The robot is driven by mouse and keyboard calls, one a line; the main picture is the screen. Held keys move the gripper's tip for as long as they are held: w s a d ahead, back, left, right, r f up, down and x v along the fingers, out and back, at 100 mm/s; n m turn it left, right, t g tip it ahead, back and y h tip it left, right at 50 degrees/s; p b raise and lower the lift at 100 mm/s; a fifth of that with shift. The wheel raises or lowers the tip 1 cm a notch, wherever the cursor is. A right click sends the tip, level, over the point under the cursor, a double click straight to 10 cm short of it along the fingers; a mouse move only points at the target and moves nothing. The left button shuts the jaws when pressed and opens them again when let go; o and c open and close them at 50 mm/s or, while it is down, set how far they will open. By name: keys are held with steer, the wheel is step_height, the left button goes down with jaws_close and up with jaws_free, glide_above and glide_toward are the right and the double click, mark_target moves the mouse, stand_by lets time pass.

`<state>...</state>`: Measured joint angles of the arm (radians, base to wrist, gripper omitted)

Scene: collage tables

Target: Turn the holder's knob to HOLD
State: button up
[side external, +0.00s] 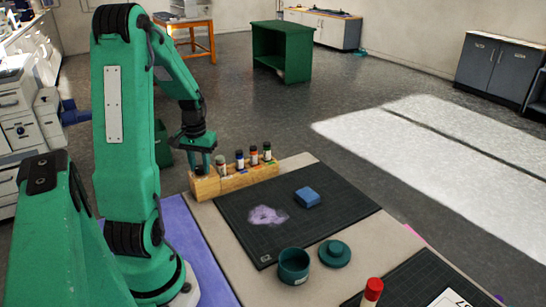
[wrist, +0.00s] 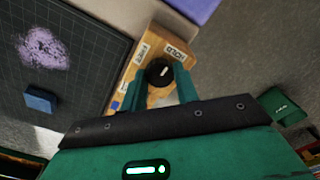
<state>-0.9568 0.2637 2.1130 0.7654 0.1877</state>
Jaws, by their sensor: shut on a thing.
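The wooden holder (side external: 236,184) stands at the far-left edge of the table and carries several small capped bottles. Its round black knob (wrist: 159,72) shows in the wrist view, with a short white mark on top that slants slightly up and right. A HOLD label (wrist: 176,53) is above and right of the knob; another label (wrist: 141,51), too small to read surely, is above and left. My gripper (wrist: 160,80) is shut on the knob, one green finger on each side. In the side view my gripper (side external: 203,165) is over the holder's left end, hiding part of the knob.
A dark cutting mat (side external: 320,222) holds a purple patch (side external: 267,215) and a blue block (side external: 307,197). An open teal pot (side external: 293,267) and a teal lid (side external: 334,253) are nearer. A red-capped tube (side external: 372,291) stands at the front. The bottles stand close beside my gripper.

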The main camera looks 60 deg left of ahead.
mark_target(200, 167)
steer(key=o, duration=1)
steer(key=shift+c, duration=0.2)
steer(key=shift+r, duration=0.1)
steer(key=shift+r, duration=3.85)
steer(key=w+d+r+m+t+y, duration=0.1)
steer(key=w+d+r+m, duration=0.15)
steer(key=d, duration=0.55)
steer(key=w+d+r+m+t, duration=0.1)
steer(key=w+d+r+m, duration=0.2)
steer(key=d, duration=0.5)
steer(key=s+d+r+m+t, duration=0.1)
steer(key=s+d, duration=0.1)
steer(key=d, duration=0.5)
steer(key=s+d+r+m+t+h, duration=0.1)
steer(key=s+d+r+m+t, duration=0.1)
steer(key=d, duration=0.5)
steer(key=shift+s+d+t, duration=0.3)
